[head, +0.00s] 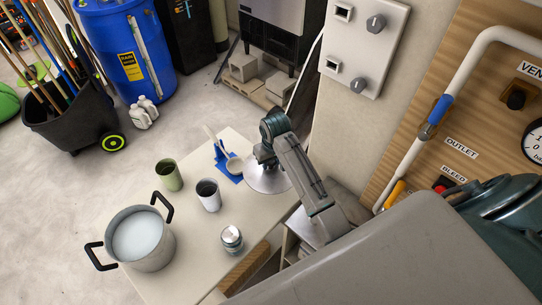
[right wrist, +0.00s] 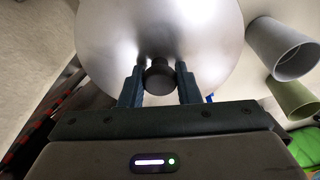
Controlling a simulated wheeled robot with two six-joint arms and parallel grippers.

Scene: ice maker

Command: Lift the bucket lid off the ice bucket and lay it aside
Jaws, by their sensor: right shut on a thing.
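The ice bucket (head: 140,262) is a grey metal pot with two black handles at the table's left front. Its top is open and pale contents show inside. The bucket lid (head: 272,184) is a round silver disc at the table's right side, apart from the bucket. My right gripper (head: 264,160) is above the lid. In the right wrist view the gripper (right wrist: 159,76) is shut on the dark knob of the lid (right wrist: 190,30). I cannot tell whether the lid touches the table. My left gripper is not in view.
A blue stand with a pale scoop (head: 234,166) is just left of the lid. A green cup (head: 168,176), a grey cup (head: 209,196) and a small metal jar (head: 231,239) stand on the pale table (head: 190,258). A wall panel with pipes is at right.

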